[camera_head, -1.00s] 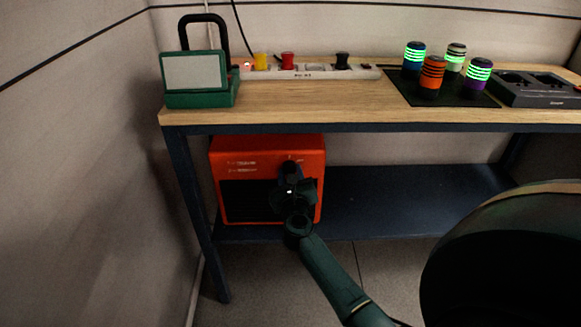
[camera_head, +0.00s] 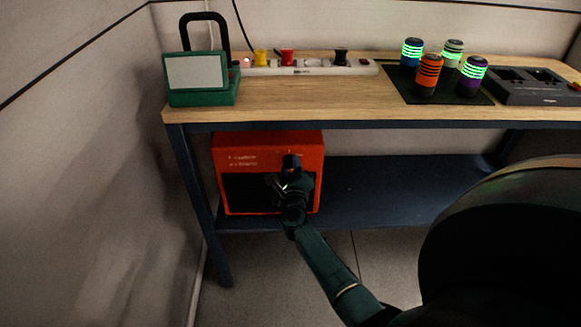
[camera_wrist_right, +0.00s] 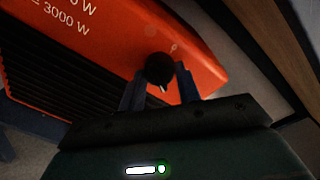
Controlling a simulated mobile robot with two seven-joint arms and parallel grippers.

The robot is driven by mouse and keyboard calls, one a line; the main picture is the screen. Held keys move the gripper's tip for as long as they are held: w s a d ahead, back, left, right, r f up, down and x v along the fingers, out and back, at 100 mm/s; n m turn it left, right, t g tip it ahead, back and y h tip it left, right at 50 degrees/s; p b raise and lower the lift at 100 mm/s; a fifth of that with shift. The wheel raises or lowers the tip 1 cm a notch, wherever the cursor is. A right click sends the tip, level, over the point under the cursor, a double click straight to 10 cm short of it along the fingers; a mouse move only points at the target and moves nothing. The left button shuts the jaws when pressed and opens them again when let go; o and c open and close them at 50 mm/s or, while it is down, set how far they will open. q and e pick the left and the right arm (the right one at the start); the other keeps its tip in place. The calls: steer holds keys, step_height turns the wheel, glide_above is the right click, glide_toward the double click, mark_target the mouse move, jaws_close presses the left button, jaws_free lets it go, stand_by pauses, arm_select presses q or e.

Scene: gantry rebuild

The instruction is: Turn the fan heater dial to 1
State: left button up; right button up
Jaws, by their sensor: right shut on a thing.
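The orange fan heater (camera_head: 268,146) stands on the lower shelf of the bench, at its left end, with a dark grille on its front. My right gripper (camera_head: 291,166) is at the upper right of the heater's front. In the right wrist view the gripper (camera_wrist_right: 160,80) has its two fingers on either side of a round black dial (camera_wrist_right: 158,68) and is shut on it. A light pointer mark shows on the dial's lower edge. The heater (camera_wrist_right: 110,30) carries white print; the dial's numbers cannot be read. My left gripper is not in view.
The wooden bench top (camera_head: 300,100) overhangs the heater. On it stand a green-framed lamp (camera_head: 197,72), a power strip (camera_head: 310,68), several striped canisters (camera_head: 428,74) and a dark charger box (camera_head: 535,88). The lower shelf (camera_head: 375,190) is clear right of the heater.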

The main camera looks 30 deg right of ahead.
stand_by(0.3)
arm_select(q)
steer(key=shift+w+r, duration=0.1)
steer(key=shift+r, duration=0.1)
arm_select(e)
steer(key=o, duration=1)
arm_select(q)
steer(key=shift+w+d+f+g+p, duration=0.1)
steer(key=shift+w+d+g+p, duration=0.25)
steer(key=shift+p, duration=0.6)
arm_select(e)
steer(key=v, duration=0.7)
steer(key=shift+s+a, duration=0.15)
steer(key=shift+s, duration=0.05)
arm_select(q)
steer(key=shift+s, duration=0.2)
